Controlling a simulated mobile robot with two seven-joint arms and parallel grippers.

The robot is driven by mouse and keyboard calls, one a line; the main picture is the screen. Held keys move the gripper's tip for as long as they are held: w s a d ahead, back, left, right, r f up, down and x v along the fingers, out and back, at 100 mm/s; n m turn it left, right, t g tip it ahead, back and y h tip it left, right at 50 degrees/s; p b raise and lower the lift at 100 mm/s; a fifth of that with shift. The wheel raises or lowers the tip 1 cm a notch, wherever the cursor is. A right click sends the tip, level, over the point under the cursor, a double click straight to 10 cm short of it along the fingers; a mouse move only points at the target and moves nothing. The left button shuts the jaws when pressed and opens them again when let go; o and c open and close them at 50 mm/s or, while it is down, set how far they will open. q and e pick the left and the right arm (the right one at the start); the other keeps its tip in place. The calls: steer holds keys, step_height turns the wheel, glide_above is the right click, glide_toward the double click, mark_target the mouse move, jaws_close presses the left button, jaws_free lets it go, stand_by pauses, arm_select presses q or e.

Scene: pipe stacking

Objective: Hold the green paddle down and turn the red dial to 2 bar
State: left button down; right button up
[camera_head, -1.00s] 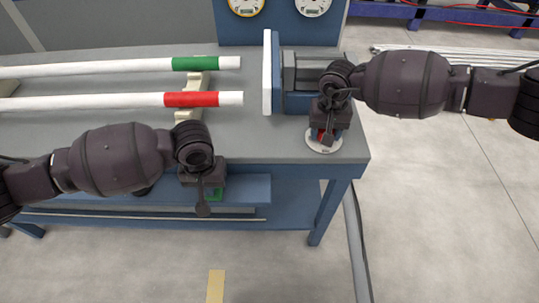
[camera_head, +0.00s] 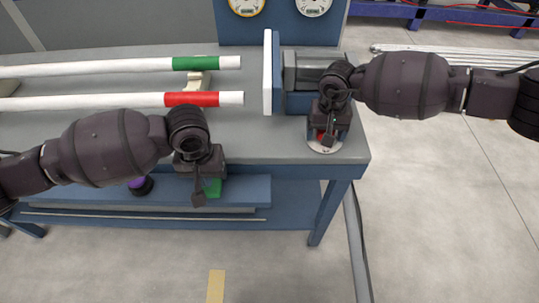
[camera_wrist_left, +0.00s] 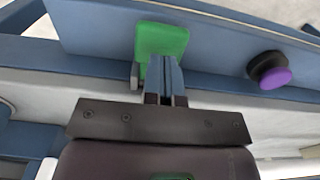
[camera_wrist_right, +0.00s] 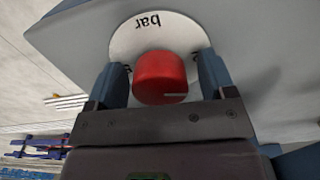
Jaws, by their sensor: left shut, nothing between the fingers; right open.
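The green paddle (camera_wrist_left: 162,38) sits on the blue front panel of the bench; in the head view it (camera_head: 212,188) shows partly behind my left gripper. My left gripper (camera_wrist_left: 165,62) is shut, with its fingertips over the paddle's lower part; I cannot tell whether they touch it. The red dial (camera_wrist_right: 160,78) stands on a white round plate (camera_wrist_right: 150,32) marked "bar". My right gripper (camera_wrist_right: 164,85) is open, with one finger on each side of the dial. In the head view the dial is mostly hidden by my right gripper, and its setting cannot be read.
A purple knob (camera_wrist_left: 275,77) on a black base sits on the front panel beside the paddle. White pipes with a green band (camera_head: 195,63) and a red band (camera_head: 192,99) lie on the bench. A white upright plate (camera_head: 267,72) and two gauges (camera_head: 246,5) stand behind.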

steer(key=shift+w+r, duration=0.1)
steer(key=shift+r, duration=0.1)
steer(key=shift+r, duration=1.95)
steer(key=m, duration=0.8)
steer(key=shift+m, duration=0.3)
steer(key=m, duration=0.4)
steer(key=shift+m, duration=2.3)
steer(key=shift+f, duration=0.1)
